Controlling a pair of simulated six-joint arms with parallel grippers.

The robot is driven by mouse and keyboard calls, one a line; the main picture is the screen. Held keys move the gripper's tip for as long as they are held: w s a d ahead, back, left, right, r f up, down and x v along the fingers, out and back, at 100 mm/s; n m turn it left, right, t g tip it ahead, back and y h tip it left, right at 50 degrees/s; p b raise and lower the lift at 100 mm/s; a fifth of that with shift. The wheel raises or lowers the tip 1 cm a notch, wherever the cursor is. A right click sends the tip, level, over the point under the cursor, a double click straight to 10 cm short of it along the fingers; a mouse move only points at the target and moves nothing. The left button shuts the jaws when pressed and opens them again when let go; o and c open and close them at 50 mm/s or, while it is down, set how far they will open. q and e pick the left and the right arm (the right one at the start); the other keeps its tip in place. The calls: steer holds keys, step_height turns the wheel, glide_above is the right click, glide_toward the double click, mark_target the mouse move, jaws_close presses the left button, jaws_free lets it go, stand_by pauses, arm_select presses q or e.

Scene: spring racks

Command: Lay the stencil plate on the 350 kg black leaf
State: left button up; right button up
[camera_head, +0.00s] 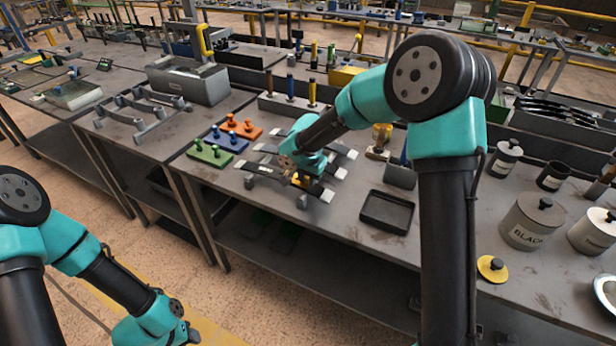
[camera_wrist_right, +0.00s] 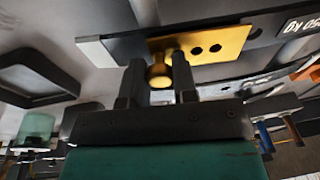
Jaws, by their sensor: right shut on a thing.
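My right gripper (camera_wrist_right: 160,82) is shut on the round knob of the yellow stencil plate (camera_wrist_right: 205,45). The plate has dark round holes and lies across a black leaf (camera_wrist_right: 130,45) with a pale end; whether it touches the leaf I cannot tell. In the head view the yellow plate (camera_head: 307,183) shows under my right gripper (camera_head: 300,172), over the near leaves of the rack. Upside-down lettering ending in "50 kg" is partly cut off in the wrist view, so its full number is unclear. My left arm comes in at bottom left; its fingers are out of frame.
Orange (camera_head: 240,128), blue (camera_head: 224,142) and green (camera_head: 210,154) knobbed plates lie left of the rack. A black tray (camera_head: 387,211) is to its right, with a "BLACK" pot (camera_head: 532,222) farther right. A row of coloured-handled tools (camera_head: 290,100) stands behind.

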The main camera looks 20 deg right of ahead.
steer(key=shift+f, duration=0.25)
steer(key=o, duration=0.9)
steer(key=shift+o, duration=0.4)
steer(key=o, duration=0.4)
steer(key=shift+r, duration=3.5)
steer(key=shift+f, duration=0.15)
